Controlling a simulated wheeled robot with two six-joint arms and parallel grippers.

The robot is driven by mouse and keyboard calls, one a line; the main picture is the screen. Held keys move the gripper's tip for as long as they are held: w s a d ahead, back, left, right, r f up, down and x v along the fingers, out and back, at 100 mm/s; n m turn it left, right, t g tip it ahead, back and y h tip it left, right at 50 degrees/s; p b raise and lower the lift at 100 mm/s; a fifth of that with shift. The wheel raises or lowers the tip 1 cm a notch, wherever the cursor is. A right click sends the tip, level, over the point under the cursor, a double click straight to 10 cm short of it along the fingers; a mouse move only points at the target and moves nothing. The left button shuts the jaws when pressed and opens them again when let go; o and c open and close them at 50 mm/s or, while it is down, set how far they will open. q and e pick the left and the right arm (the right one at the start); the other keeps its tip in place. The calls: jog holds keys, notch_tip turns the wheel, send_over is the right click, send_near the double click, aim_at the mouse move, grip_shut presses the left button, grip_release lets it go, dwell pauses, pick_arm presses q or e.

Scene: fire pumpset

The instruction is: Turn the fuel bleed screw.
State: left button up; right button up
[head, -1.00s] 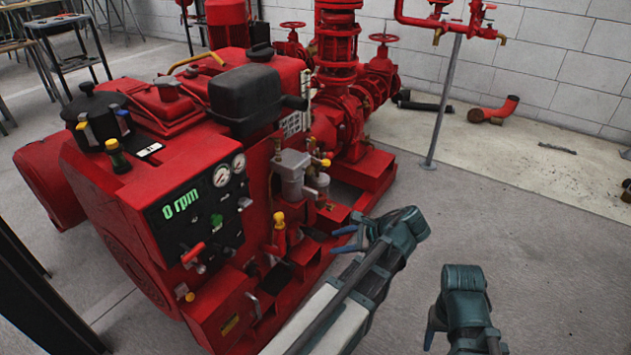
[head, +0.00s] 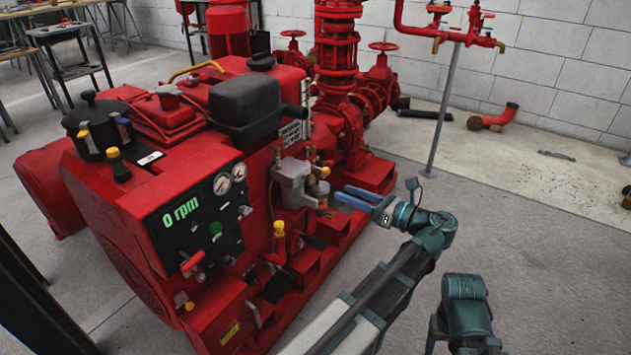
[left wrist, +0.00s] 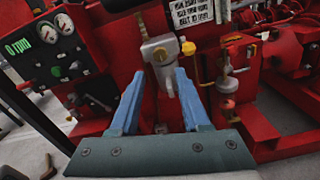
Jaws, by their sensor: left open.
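The red engine of the pumpset (head: 150,220) carries a grey filter-like housing (head: 293,180). A small yellow knob, which looks like the fuel bleed screw (head: 325,171), is at its upper right. In the left wrist view the knob (left wrist: 188,48) stands out from the housing top (left wrist: 160,50). My left gripper (head: 345,197) is open, with blue fingers pointing at the housing from the right. In the left wrist view the gripper (left wrist: 160,78) has its fingers apart, with the housing between them in the picture; I see no hold on the knob. My right arm (head: 466,310) is at the lower right, its fingers unclear.
A control panel (head: 200,220) reading 0 rpm, with gauges, is left of the housing. Another yellow-topped fitting (head: 279,229) stands lower on the engine.

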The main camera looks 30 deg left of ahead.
aim_at(312, 180)
pick_arm(q)
jog(key=a, duration=1)
jog(key=shift+w, duration=0.4)
jog(key=shift+c, duration=0.2)
grip_shut()
